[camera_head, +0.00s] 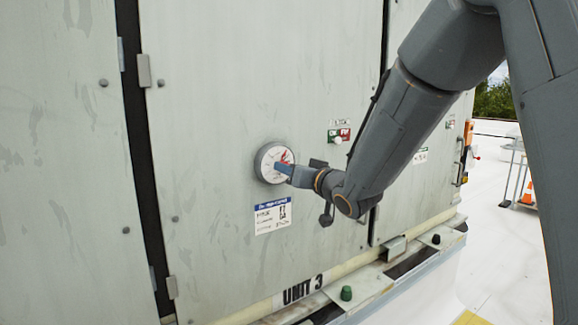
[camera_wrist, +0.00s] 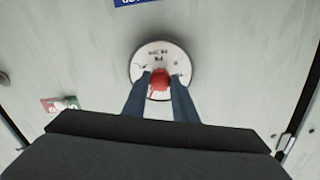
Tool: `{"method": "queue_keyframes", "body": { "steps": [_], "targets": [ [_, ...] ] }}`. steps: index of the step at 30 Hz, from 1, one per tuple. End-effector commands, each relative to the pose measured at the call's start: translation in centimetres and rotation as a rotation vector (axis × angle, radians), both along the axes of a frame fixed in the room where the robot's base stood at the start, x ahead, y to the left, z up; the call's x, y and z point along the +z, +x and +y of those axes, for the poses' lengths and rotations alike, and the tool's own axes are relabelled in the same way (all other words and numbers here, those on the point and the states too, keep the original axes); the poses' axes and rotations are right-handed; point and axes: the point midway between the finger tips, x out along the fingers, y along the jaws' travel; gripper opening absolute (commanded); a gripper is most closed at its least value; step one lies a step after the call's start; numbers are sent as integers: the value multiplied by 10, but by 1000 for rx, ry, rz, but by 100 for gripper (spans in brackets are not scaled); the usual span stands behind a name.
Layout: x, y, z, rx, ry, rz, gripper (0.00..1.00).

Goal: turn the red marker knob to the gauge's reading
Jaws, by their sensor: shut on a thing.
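The round white gauge (camera_head: 267,163) is set in the grey cabinet panel, above a white and blue label. It also shows in the wrist view (camera_wrist: 151,55), face-on, with small dark print. The red marker knob (camera_wrist: 160,79) stands at the middle of the gauge, between my two blue-grey fingertips. My gripper (camera_wrist: 160,84) is shut on the knob. In the head view my gripper (camera_head: 284,169) reaches the gauge face from the right. A red mark shows on the dial above the fingers there. The needle and the exact reading are too small to tell.
The white and blue label (camera_head: 273,215) is below the gauge. A red and green switch plate (camera_head: 339,135) is to its right. A ledge with a green cap (camera_head: 346,293) runs along the cabinet's foot. A cart and orange cone (camera_head: 528,192) stand far right on the white roof.

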Motion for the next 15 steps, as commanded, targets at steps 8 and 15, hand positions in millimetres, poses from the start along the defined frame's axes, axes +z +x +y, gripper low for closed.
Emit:
{"method": "queue_keyframes", "body": {
  "steps": [8, 15],
  "targets": [
    [2, 1, -1, -2, 181, 120, 3],
    [2, 1, -2, -2, 281, 188, 3]
  ]
}}
